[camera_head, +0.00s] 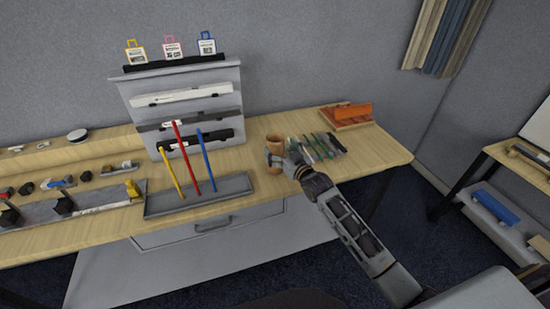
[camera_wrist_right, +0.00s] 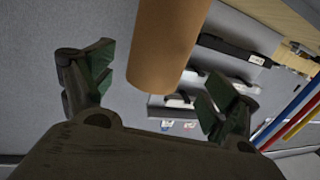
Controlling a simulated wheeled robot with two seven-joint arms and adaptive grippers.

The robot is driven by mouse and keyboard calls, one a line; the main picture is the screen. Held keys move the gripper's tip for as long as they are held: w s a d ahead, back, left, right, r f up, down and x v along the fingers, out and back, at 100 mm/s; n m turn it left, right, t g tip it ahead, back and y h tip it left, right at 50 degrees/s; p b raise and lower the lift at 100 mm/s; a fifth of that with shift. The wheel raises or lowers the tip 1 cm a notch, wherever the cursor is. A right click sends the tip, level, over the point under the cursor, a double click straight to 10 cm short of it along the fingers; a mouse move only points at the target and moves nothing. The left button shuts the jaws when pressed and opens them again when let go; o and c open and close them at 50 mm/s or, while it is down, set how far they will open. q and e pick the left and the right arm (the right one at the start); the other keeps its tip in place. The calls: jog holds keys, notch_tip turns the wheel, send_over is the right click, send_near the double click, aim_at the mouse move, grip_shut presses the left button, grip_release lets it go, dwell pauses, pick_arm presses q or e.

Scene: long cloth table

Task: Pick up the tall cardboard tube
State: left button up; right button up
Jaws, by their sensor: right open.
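The tall cardboard tube (camera_head: 275,141) is plain brown and stands upright near the front of the table, right of the grey tray. My right gripper (camera_head: 277,160) is at the tube's side, and its fingers hide part of the tube's middle. In the right wrist view the tube (camera_wrist_right: 168,45) comes down from the top edge, between the two spread green-padded fingers of the gripper (camera_wrist_right: 156,86). A gap shows on each side, so the gripper is open and not closed on it. My left gripper is not in view.
A grey tray (camera_head: 165,207) with yellow, red and blue rods stands left of the tube. Several thin green and dark tools (camera_head: 322,147) lie just right of it. An orange-brown tray (camera_head: 347,116) is at the back right. A grey display rack (camera_head: 185,95) stands behind.

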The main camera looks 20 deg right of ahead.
aim_at(271, 138)
jog(key=shift+w+r+p, duration=0.2)
jog(key=shift+w+p, duration=0.2)
jog(key=shift+w, duration=1.05)
jog(key=shift+x, duration=1.1)
jog(key=shift+f, duration=0.1)
jog(key=c, duration=1.2)
